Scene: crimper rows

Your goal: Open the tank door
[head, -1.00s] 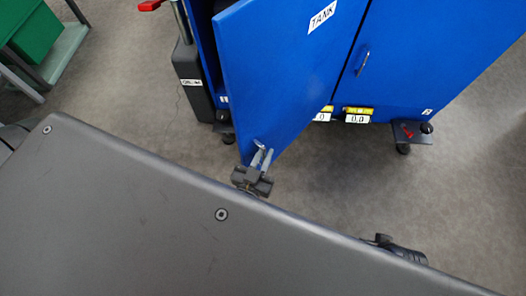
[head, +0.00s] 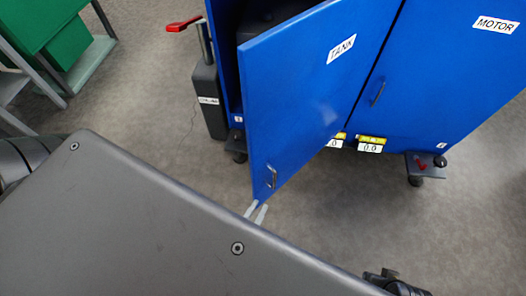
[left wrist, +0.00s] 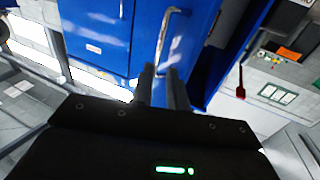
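The blue tank door (head: 300,95), labelled TANK, stands ajar. A dark opening shows along its left side, and it joins the cabinet at its right. Its metal handle (head: 272,176) is near the door's lower free corner. My left gripper (head: 257,212) is just below the handle and apart from it, with its fingers spread and empty. In the left wrist view the handle (left wrist: 165,38) shows beyond the two fingers (left wrist: 163,82), with nothing between them.
The closed motor door (head: 450,75) is to the right of the tank door. A grey post with a red lever (head: 184,24) stands left of the cabinet. A green bin (head: 45,25) is at the upper left. Floor in front of the cabinet is clear.

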